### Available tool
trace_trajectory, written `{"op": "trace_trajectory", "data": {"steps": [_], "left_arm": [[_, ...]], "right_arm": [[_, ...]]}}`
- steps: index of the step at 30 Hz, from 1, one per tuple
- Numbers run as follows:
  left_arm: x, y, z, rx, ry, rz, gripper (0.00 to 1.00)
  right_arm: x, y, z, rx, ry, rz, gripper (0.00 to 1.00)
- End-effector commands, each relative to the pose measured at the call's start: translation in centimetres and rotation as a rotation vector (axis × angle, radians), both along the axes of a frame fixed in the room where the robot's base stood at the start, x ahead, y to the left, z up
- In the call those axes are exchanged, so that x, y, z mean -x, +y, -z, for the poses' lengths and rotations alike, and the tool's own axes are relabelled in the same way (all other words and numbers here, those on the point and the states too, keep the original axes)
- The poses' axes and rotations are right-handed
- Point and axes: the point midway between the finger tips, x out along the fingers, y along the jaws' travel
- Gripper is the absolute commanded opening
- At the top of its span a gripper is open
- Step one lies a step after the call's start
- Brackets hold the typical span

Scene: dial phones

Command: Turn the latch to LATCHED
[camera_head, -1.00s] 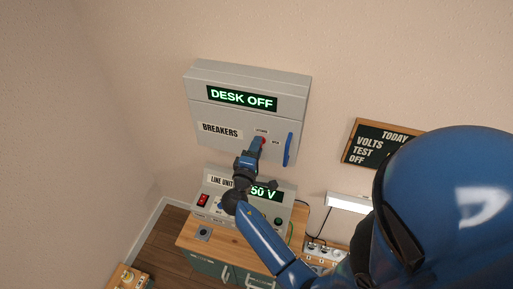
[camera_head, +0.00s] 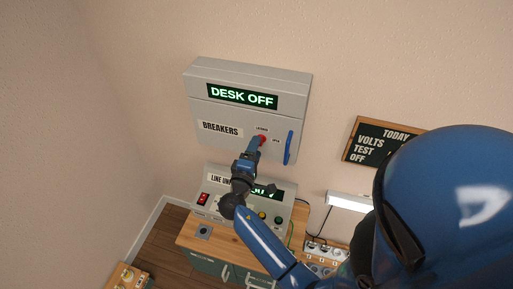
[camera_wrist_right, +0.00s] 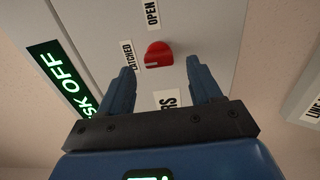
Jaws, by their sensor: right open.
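The red latch knob (camera_head: 262,139) is on the door of the grey breaker box (camera_head: 216,114), between the BREAKERS label and the blue handle. In the right wrist view the latch (camera_wrist_right: 158,54) shows as a red knob with a small white mark on its left side, near the LATCHED label (camera_wrist_right: 127,57) and the OPEN label (camera_wrist_right: 153,17). My right gripper (camera_head: 258,143) is at the latch. In the wrist view its two fingers (camera_wrist_right: 156,75) are apart, with the latch just beyond and between their tips. Contact is not clear. My left gripper is out of view.
The blue door handle (camera_head: 288,148) stands out right of the latch. A DESK OFF display (camera_head: 242,96) is above. The line unit (camera_head: 212,184) sits below on a wooden desk (camera_head: 190,236), partly behind my arm. A chalkboard (camera_head: 366,143) hangs at right.

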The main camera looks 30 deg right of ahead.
Motion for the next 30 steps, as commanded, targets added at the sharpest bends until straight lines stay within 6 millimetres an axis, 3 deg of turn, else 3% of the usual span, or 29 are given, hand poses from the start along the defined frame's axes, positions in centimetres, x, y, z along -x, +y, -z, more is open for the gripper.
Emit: {"op": "trace_trajectory", "data": {"steps": [9, 15, 30], "left_arm": [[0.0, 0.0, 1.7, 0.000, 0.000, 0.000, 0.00], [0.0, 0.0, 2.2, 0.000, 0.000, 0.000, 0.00], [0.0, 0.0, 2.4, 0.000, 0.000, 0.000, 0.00]], "right_arm": [[3.5, 4.3, 0.3, 0.000, 0.000, -0.006, 0.64], [5.1, 6.1, 0.2, 0.000, 0.000, -0.004, 0.64], [5.8, 6.8, 0.0, 0.000, 0.000, 0.000, 0.64]]}}
